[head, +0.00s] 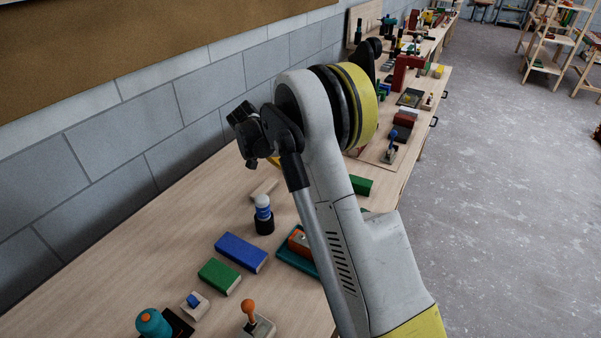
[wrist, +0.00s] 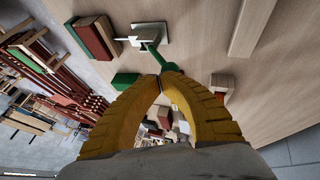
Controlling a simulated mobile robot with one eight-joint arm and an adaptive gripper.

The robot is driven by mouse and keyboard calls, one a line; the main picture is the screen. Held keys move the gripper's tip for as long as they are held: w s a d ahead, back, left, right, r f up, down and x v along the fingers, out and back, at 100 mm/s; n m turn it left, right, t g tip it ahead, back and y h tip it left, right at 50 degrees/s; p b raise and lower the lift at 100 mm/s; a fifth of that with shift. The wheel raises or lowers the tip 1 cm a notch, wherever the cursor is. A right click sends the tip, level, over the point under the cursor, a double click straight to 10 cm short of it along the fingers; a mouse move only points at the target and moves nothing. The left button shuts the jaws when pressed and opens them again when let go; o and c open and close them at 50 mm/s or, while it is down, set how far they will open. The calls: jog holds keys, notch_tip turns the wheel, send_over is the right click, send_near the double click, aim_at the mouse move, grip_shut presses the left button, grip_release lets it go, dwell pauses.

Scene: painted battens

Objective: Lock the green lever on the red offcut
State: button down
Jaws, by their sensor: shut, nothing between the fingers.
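In the wrist view, the green lever (wrist: 153,55) rises from a pale metal clamp (wrist: 150,35) on the wooden bench. A thin arm of the clamp points left toward the red offcut (wrist: 103,33), whose end is close to it. My gripper (wrist: 162,82) has its yellow fingers shut with tips together, empty, right at the lever's free end. I cannot tell whether they touch it. In the head view, my arm hides the gripper's fingertips, and I cannot make out the green lever there.
In the wrist view, a green block (wrist: 125,81) lies left of the fingers and a long wooden batten (wrist: 250,25) lies to the right. In the head view, a blue block (head: 241,252), a green block (head: 219,276) and an orange-knobbed lever (head: 249,308) stand on the near bench.

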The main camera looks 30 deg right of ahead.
jog(key=shift+w+a+f, duration=0.3)
jog(key=shift+w+f, duration=0.15)
jog(key=shift+w, duration=0.15)
dwell(0.4)
jog(key=shift+r, duration=0.25)
jog(key=d+p+v, duration=0.1)
jog(key=p+v, duration=0.2)
jog(key=v, duration=0.9)
jog(key=shift+s+r+p, duration=0.4)
jog(key=shift+s, duration=0.25)
